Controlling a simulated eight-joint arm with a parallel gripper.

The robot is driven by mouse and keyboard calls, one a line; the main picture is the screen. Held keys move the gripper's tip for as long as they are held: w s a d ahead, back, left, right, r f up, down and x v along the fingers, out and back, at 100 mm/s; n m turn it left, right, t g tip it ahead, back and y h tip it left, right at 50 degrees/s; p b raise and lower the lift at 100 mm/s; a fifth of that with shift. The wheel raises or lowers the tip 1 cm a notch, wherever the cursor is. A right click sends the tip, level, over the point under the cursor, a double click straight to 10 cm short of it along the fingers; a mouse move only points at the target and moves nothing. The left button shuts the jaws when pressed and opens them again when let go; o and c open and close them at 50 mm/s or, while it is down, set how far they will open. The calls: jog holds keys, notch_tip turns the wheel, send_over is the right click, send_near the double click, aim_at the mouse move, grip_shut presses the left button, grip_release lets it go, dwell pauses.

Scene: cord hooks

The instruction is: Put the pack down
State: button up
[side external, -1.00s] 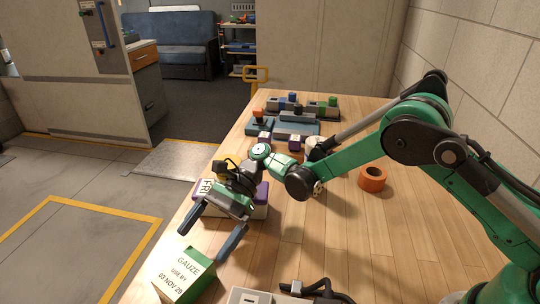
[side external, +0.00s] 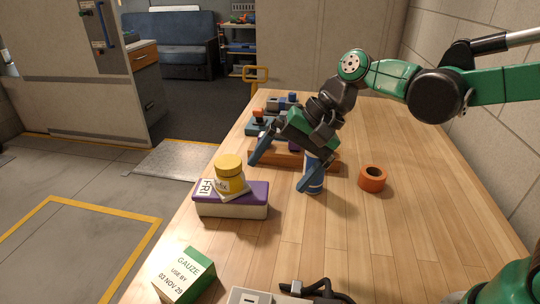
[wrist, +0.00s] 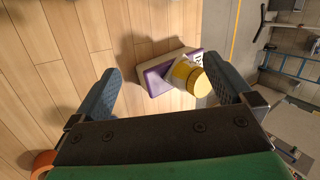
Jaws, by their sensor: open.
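A green and white gauze pack (side external: 184,276), marked with a use-by date, stands on the table at the front left in the side view. Nothing holds it. My gripper (side external: 278,175) is well behind it and to its right, above the table. Its two blue fingers are spread apart with nothing between them. In the wrist view my gripper (wrist: 163,93) is also open and empty. The gauze pack does not show in the wrist view.
A purple and white box (side external: 232,207) carries a yellow jar (side external: 229,172) and a label. A blue cylinder (side external: 315,172) stands near my right finger; whether they touch is unclear. An orange ring (side external: 373,179) lies to the right.

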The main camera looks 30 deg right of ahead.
jog(key=s+d+f+n+t+h, duration=0.1)
jog(key=s+d+n+t+h, duration=0.3)
jog(key=d+n, duration=0.3)
jog(key=s+d+h, duration=0.1)
jog(key=d, duration=0.2)
jog(key=shift+s+d+f+h, duration=0.2)
jog(key=shift+s+d+h, duration=0.1)
jog(key=shift+s+h, duration=0.1)
